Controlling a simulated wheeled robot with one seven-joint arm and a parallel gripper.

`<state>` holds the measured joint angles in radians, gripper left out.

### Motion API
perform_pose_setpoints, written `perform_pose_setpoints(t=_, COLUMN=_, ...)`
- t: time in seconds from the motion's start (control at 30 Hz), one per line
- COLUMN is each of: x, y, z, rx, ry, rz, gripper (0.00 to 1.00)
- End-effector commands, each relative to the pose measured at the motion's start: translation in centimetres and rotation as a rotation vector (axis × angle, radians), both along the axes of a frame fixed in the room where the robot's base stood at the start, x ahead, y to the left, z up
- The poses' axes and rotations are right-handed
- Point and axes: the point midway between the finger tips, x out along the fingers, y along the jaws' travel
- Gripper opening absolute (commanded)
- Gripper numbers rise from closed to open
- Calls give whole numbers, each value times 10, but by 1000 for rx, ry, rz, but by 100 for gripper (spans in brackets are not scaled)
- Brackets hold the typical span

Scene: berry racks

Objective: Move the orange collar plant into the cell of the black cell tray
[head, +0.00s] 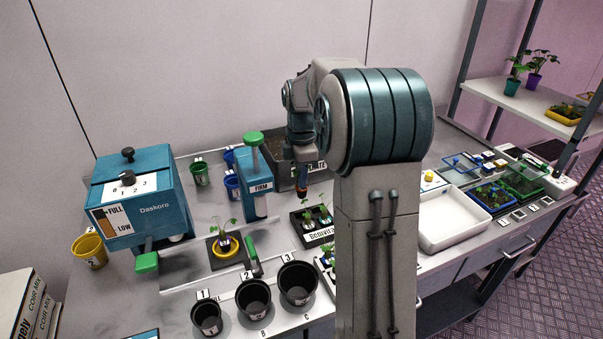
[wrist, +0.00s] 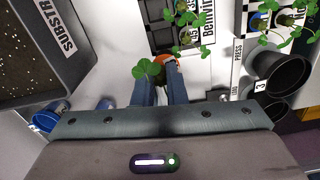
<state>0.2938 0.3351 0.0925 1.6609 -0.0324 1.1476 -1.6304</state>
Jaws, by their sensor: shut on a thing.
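My gripper (wrist: 164,80) is shut on the orange collar plant, whose orange collar (wrist: 166,60) and green leaf (wrist: 146,69) show at the fingertips in the wrist view. In the head view the orange collar (head: 302,190) hangs below my arm, above the table and behind the black cell tray. The black cell tray (head: 298,236) has a white label and holds leafy seedlings toward its right. In the wrist view the tray (wrist: 148,40) lies just beyond the fingertips, with empty dark cells at left and plants at right. The lower part of the held plant is hidden by the fingers.
A dark substrate bin (head: 284,178) stands behind the tray; it fills the left of the wrist view (wrist: 80,72). A press (head: 256,185) and a yellow-ringed plant (head: 226,252) stand left. Black pots (head: 254,299) stand in front. A white basin (head: 450,243) is right of my arm.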

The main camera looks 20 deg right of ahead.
Motion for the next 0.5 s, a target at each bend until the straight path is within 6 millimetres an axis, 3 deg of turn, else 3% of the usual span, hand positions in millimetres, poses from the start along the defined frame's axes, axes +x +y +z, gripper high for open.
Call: perform_pose_setpoints(t=0.5, x=0, y=-1, z=-45, rx=0, ry=1, rz=-2, gripper=0)
